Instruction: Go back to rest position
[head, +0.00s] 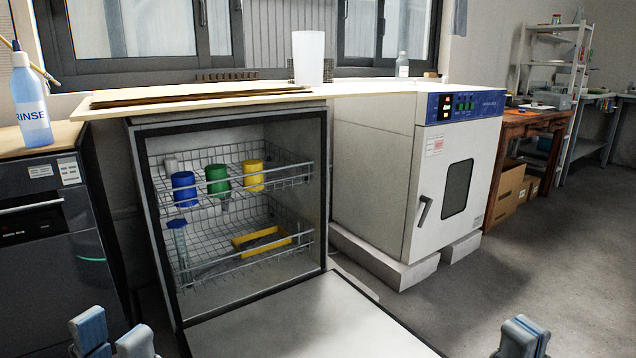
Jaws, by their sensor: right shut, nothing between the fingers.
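My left gripper (112,338) is at the bottom left edge, in front of the dark cabinet, with its two fingers apart and nothing visible between them. My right gripper (521,338) is at the bottom right, over the grey floor, with its fingers together and empty. Only the finger ends of both show. The white drying oven (375,180) with a blue panel stands right of centre, its door closed. Both grippers are apart from it.
An open washer (322,190) holds wire racks with blue (184,190), green (217,180) and yellow (253,176) vessels and a yellow tray (262,239). Its lowered door (310,320) juts forward between my grippers. Floor (450,305) at right is clear. A rinse bottle (30,105) stands left.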

